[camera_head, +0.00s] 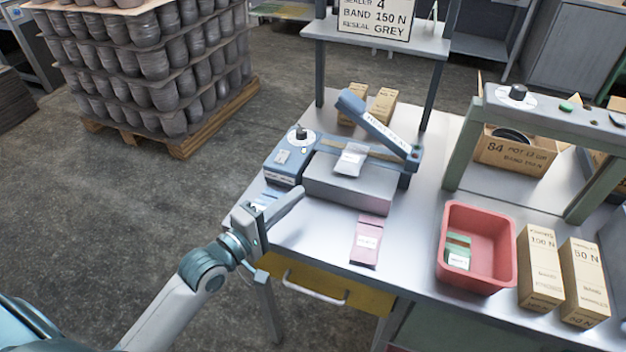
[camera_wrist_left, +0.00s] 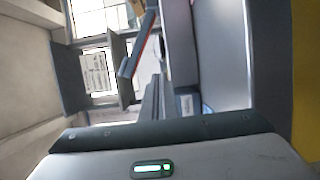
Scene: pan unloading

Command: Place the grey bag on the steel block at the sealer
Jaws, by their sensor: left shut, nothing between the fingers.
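The grey bag (camera_head: 350,160) lies on top of the steel block (camera_head: 347,190), at its rear edge by the sealing bar. The sealer (camera_head: 291,158) is blue-grey with a dial, and its arm (camera_head: 375,122) is raised at a slant over the bag. My left gripper (camera_head: 298,194) is shut and empty, just left of the block's front and apart from the grey bag. My right gripper is out of view.
A pink bag (camera_head: 367,240) lies in front of the block. A blue bag (camera_head: 265,198) is partly hidden behind my left gripper. A red bin (camera_head: 479,279) holds green bags. Tan cartons (camera_head: 541,268) stand right of it. A sign (camera_head: 377,16) reads SEALER 4, RESEAL GREY.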

